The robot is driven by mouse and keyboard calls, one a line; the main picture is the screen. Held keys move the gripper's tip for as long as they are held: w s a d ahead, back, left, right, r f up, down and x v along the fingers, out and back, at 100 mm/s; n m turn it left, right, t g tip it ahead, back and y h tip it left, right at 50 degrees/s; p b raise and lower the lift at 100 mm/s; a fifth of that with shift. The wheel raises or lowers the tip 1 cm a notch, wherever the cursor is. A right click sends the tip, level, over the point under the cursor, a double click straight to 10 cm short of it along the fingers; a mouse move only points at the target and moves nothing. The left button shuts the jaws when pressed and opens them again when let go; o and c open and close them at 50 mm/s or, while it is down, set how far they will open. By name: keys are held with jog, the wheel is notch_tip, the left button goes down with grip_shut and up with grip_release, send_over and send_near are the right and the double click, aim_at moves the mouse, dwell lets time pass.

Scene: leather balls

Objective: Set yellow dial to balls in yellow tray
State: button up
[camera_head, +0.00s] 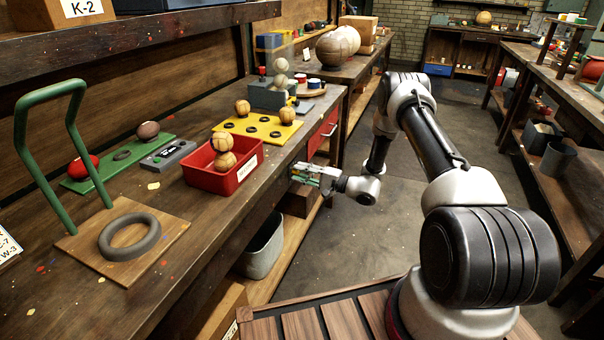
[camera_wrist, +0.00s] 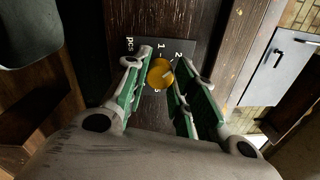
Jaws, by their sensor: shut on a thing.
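The yellow dial (camera_wrist: 160,73) sits on a dark plate marked "pcs" and numbers, with 1 and 2 readable, in the wrist view. My gripper (camera_wrist: 162,82) has its green-padded fingers on either side of the dial, shut on it. In the head view my gripper (camera_head: 302,172) is at the bench's front edge, and the dial is hidden there. The yellow tray (camera_head: 258,130) is a board with dark round holes on the bench. A tan leather ball (camera_head: 242,108) sits at its back left and another ball (camera_head: 286,113) at its back right.
A red bin (camera_head: 208,178) with tan balls stands left of the yellow tray. A green board (camera_head: 115,166), a grey box (camera_head: 168,154) and a wooden base with a dark ring (camera_head: 130,236) lie further left. A grey bucket (camera_head: 262,246) stands below the bench.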

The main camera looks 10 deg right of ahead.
jog(key=shift+s+f, duration=0.1)
dwell(0.3)
jog(key=o, duration=1)
jog(key=shift+o, duration=0.2)
jog(key=v, duration=1.2)
